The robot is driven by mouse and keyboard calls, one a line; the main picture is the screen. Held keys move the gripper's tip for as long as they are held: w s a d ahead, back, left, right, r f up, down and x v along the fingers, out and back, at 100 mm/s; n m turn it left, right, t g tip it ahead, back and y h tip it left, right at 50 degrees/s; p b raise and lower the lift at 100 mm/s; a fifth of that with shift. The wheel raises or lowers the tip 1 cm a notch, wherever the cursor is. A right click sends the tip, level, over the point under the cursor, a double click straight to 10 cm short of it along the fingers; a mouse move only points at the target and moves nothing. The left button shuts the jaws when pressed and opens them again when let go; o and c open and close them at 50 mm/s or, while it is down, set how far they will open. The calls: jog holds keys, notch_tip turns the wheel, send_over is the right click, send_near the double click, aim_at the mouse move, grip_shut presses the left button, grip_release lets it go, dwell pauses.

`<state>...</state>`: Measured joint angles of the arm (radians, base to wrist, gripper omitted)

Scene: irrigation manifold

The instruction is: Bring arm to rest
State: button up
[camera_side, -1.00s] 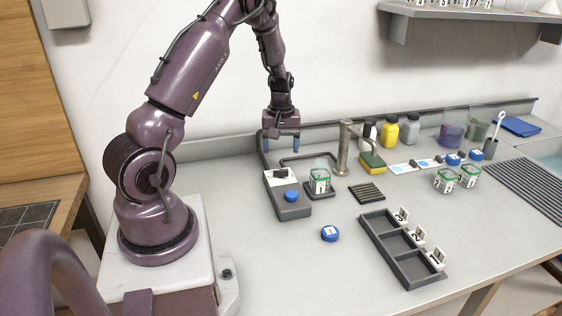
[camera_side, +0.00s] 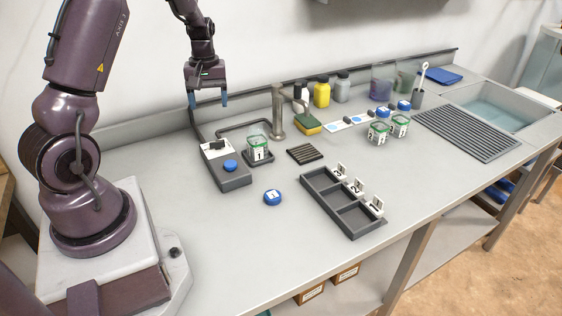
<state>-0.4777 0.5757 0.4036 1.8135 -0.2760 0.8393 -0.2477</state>
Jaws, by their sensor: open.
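My gripper (camera_side: 208,100) hangs from the arm near the back wall, above and behind the grey control box. Its two blue-tipped fingers point down, stand apart and hold nothing. The grey box (camera_side: 235,182) has a blue button (camera_side: 230,165). To its right, a green-rimmed jar marked 1 (camera_side: 259,153) stands upright on a dark pad. A blue lid (camera_side: 272,197) lies loose on the counter in front. My gripper touches none of these.
A tap (camera_side: 278,112) rises right of my gripper. A tray (camera_side: 345,217) with numbered tags is empty. Two green-rimmed jars (camera_side: 378,134) (camera_side: 400,126), bottles (camera_side: 322,92), a drain rack (camera_side: 467,135) and a sink (camera_side: 500,106) lie to the right. The counter front is clear.

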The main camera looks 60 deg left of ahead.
jog(key=s+d+r+m+t, duration=0.3)
jog(key=d+r+m, duration=0.4)
jog(key=d, duration=0.7)
jog(key=s+d+r+m+t, duration=0.3)
jog(key=s+d+r+m, duration=0.2)
jog(key=d+r, duration=0.6)
jog(key=d+m, duration=0.2)
jog(key=d, duration=0.2)
jog(key=shift+s, duration=0.3)
